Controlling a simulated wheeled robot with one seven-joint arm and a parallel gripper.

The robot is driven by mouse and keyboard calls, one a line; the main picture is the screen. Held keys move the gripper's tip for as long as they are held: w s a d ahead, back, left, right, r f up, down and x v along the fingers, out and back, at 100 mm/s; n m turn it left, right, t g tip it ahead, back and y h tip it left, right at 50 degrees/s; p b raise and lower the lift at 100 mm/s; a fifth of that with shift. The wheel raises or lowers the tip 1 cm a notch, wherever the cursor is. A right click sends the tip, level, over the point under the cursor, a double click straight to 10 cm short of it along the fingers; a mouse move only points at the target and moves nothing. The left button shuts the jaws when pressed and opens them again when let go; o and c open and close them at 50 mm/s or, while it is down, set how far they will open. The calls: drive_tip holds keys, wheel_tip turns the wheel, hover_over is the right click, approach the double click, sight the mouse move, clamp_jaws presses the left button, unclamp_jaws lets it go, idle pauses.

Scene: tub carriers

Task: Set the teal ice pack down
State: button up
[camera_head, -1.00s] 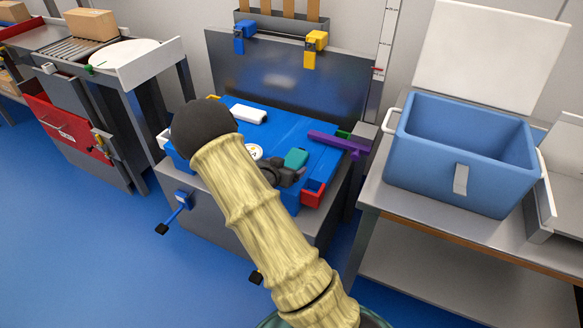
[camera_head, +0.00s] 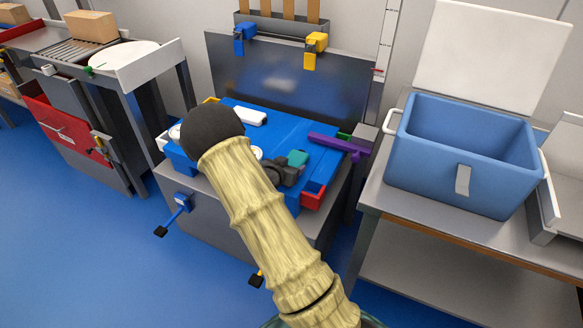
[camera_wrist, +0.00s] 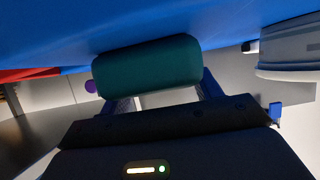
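The teal ice pack (camera_head: 297,158) is over the right part of the blue worktop (camera_head: 290,128). In the wrist view the ice pack (camera_wrist: 148,68) lies crosswise between my fingers, one at each end. My gripper (camera_head: 287,170) appears shut on it, low over the blue top. I cannot tell whether the pack touches the top. My forearm hides the front of the worktop.
A white block (camera_head: 250,116) lies behind, a purple bar (camera_head: 338,143) to the right, and a red bin (camera_head: 313,196) at the near right edge. A white round thing (camera_head: 175,132) is at the left. An open blue tub (camera_head: 460,165) stands on the right-hand table.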

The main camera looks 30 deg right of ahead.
drive_tip(key=shift+c, duration=1.2)
wheel_tip(320, 180, up, 10)
drive_tip(key=p, duration=0.4)
drive_tip(key=shift+w, duration=0.1)
